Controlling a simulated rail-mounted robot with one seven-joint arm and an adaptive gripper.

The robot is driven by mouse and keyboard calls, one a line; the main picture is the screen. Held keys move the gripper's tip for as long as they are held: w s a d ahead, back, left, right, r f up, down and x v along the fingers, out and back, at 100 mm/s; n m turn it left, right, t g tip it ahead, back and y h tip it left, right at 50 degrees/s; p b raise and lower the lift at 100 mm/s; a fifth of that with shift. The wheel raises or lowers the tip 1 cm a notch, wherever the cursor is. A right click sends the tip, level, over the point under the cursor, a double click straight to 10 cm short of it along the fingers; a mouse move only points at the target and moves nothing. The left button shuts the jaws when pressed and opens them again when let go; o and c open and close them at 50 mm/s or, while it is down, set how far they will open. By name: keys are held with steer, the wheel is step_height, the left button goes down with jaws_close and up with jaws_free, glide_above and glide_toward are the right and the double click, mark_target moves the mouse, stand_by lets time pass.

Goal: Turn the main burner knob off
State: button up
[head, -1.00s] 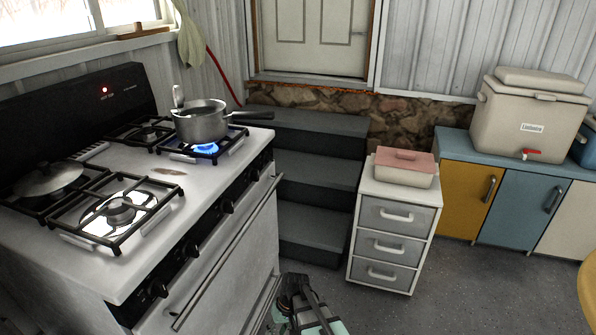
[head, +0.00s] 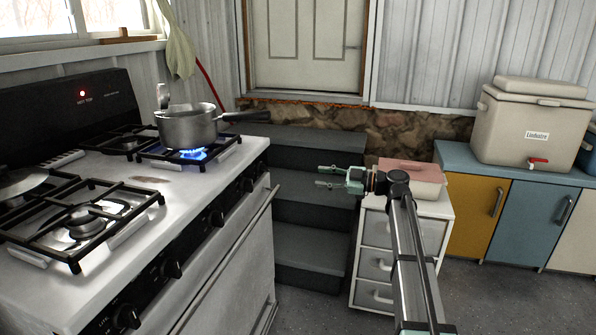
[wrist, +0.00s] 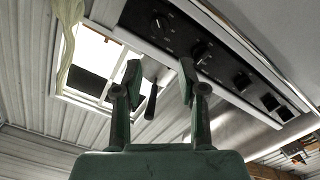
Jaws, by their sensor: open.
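The white stove (head: 110,190) stands at the left. A blue flame (head: 193,154) burns under the grey pot (head: 187,128) on its far right burner. Black knobs line its front panel, among them a near knob (head: 126,317), a middle knob (head: 216,218) and a far knob (head: 248,185). The frames do not show which is the main burner knob. My gripper (head: 326,177) is open and empty, right of the stove front and apart from it, fingers toward the stove. In the wrist view my gripper (wrist: 160,72) shows spread fingers, with the knob panel (wrist: 185,45) beyond them.
The oven handle (head: 225,262) juts from the stove front. Dark steps (head: 310,195) lie behind my gripper. A drawer unit (head: 448,240) with a pink-lidded box (head: 418,170) stands close to my arm. Open air lies between gripper and stove.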

steer(key=n, duration=0.2)
steer(key=n+b, duration=0.1)
steer(key=b, duration=0.1)
glide_toward(267, 169)
steer(key=shift+y, duration=0.3)
steer(key=x, duration=0.8)
steer(key=shift+w+a+f, duration=0.25)
steer(key=shift+w+a, duration=0.1)
jaws_close()
